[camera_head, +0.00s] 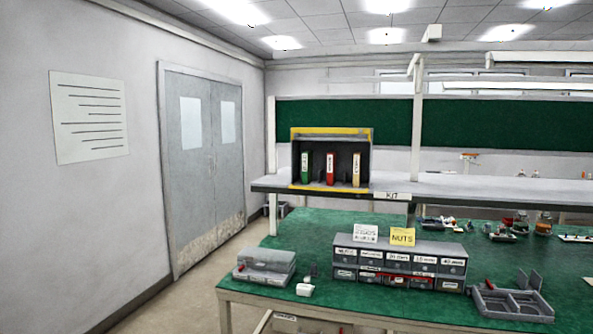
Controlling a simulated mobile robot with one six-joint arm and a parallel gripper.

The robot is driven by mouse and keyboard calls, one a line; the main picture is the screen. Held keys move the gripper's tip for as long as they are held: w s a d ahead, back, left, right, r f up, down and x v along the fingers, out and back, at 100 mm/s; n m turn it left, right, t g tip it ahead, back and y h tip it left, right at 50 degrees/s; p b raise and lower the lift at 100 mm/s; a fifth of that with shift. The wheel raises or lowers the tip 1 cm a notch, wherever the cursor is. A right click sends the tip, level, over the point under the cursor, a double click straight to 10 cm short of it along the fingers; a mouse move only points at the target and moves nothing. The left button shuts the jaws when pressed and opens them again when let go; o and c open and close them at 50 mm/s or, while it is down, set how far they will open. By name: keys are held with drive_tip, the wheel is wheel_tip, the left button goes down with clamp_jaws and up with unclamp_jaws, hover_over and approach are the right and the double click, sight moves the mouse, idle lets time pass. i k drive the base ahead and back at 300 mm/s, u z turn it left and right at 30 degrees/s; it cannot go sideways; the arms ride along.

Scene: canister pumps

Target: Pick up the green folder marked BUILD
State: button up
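A green folder (305,169) stands upright at the left inside a dark open-front box (344,157) with yellow edging. Its white spine label is too small to read. A red folder (330,169) stands in the middle and a cream or yellow folder (356,169) at the right, with gaps between them. The box sits on the left end of a raised shelf (450,188) above the bench. My gripper is not in view.
A green-topped bench (320,225) holds a grey drawer unit (400,263) with a yellow NUTS card (402,236) in front of the shelf. Grey cases (264,265) lie left, an open tray (511,302) right. Free floor (170,300) lies left, towards grey double doors (203,160).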

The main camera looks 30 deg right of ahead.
sight(306, 156)
drive_tip(key=u, duration=0.4)
drive_tip(key=i, duration=1.2)
drive_tip(key=u, duration=0.45)
drive_tip(key=i, duration=1.6)
drive_tip(key=z, duration=0.7)
drive_tip(key=i, duration=0.55)
drive_tip(key=z, duration=0.85)
drive_tip(key=i, duration=0.6)
drive_tip(key=z, duration=0.35)
